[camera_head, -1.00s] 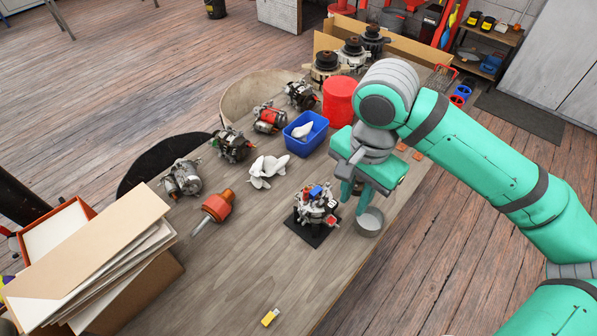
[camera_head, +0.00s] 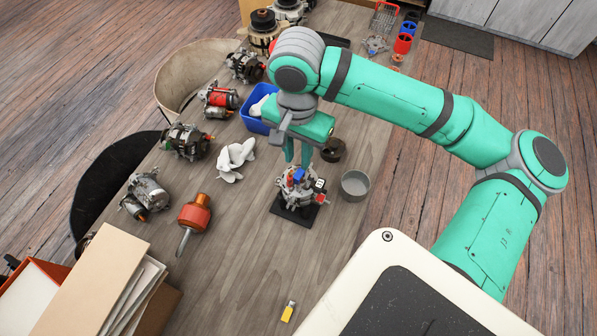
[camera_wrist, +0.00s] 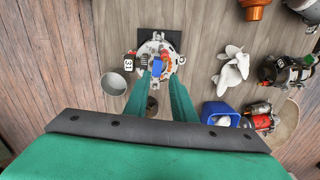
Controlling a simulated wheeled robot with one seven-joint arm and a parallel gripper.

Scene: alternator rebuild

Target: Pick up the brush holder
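An alternator end assembly (camera_head: 291,199) with metal arms stands on a black square mat (camera_head: 303,221) on the table. A small blue block (camera_head: 299,175) sits on top of it, and may be the brush holder; no label confirms this. My gripper (camera_head: 298,161) points down just above the assembly. In the wrist view its fingers (camera_wrist: 161,76) are apart, with the blue block between or just beyond the tips. I cannot see any contact.
A grey metal cup (camera_head: 355,187) and a dark round part (camera_head: 333,150) stand right of the assembly. A yellow item (camera_head: 288,312) lies in front. The near tabletop is mostly clear.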

